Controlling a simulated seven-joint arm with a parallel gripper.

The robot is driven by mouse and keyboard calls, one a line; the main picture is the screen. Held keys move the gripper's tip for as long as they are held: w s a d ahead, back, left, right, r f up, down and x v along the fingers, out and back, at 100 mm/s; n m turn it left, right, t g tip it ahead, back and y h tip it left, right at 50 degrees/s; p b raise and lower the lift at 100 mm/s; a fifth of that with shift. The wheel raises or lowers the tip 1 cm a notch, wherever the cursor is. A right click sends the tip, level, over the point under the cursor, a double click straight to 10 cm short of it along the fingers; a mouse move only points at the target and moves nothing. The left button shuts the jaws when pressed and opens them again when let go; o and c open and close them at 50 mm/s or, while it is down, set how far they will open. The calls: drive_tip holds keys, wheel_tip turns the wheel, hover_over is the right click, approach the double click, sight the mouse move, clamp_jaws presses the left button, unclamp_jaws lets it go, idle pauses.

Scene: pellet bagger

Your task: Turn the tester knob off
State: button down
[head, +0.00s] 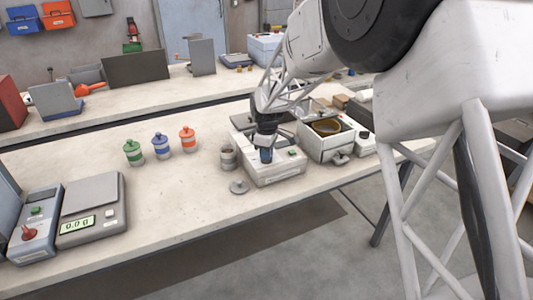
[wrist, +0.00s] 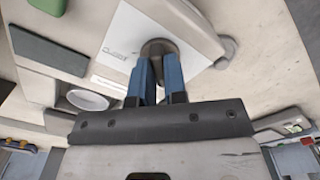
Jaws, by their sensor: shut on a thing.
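The tester is a pale grey box (head: 278,176) near the front edge of the table, right of centre in the head view. My gripper (head: 266,156) reaches down onto its top, and the knob is hidden there behind the fingers. In the wrist view the tester knob (wrist: 158,46) is a round, dark grey cap beside a white plate with small print. The two blue fingers of my gripper (wrist: 157,72) are closed around the knob's near side. I cannot tell which setting the knob points to.
Green, blue and orange-topped jars (head: 161,147) are further left, beyond a scale (head: 92,208). The middle front table is clear.

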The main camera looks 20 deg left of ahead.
drive_tip(key=shift+n, duration=1.3)
drive_tip(key=c, duration=1.2)
unclamp_jaws()
drive_tip(key=shift+o, duration=0.2)
drive_tip(key=shift+r, duration=3.95)
